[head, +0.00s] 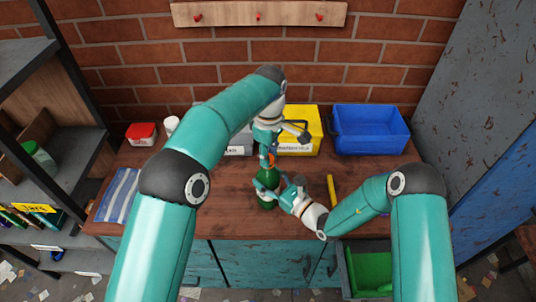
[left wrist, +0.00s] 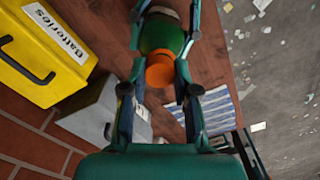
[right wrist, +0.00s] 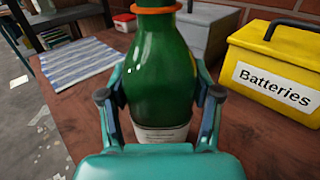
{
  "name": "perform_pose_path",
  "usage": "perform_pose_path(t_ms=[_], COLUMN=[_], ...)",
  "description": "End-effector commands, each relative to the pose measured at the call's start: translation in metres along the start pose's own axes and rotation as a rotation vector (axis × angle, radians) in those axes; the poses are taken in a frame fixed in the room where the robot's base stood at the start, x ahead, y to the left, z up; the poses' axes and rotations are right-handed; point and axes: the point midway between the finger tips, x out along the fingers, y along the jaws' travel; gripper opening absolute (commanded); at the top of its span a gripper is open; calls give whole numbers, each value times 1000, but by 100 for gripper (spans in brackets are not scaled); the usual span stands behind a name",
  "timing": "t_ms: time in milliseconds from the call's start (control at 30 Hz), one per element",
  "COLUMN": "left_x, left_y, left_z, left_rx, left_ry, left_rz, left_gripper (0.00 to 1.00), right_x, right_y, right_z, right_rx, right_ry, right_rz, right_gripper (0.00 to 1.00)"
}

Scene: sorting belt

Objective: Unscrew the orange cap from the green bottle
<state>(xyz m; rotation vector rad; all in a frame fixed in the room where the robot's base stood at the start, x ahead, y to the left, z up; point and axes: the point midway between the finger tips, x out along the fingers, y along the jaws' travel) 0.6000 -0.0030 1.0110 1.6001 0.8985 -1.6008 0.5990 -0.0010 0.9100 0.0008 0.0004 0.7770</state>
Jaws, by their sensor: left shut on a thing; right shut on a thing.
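The green bottle (head: 266,200) stands upright on the wooden bench, and its pale label shows in the right wrist view (right wrist: 162,133). The orange cap (left wrist: 160,71) is at the bottle's top, in line with the neck; whether its thread is loose I cannot tell. My left gripper (head: 268,152) comes down from above and is shut on the orange cap, with a finger on each side. My right gripper (head: 266,187) comes from the front right and is shut around the bottle's body. In the right wrist view, only an orange band shows at the top edge.
A yellow Batteries box (head: 301,148) and a grey box (right wrist: 208,27) stand behind the bottle. A blue bin (head: 369,150) is at the back right. A striped cloth (head: 119,195) lies at the left, near a red-lidded container (head: 141,134). A yellow rod (head: 332,190) lies right of the bottle.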

Motion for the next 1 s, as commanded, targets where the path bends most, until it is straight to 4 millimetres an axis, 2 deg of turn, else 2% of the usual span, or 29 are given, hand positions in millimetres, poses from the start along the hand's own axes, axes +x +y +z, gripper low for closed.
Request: perform_pose_path(t_ms=[1000], left_x=[-23], left_y=[0], left_z=[1], left_rx=[2], left_ry=[-1], left_rz=[2], left_gripper=[0], right_x=[0], right_y=[0], right_z=[-1], right_rx=[0], right_ry=[2], right_rz=[1], right_gripper=[0])
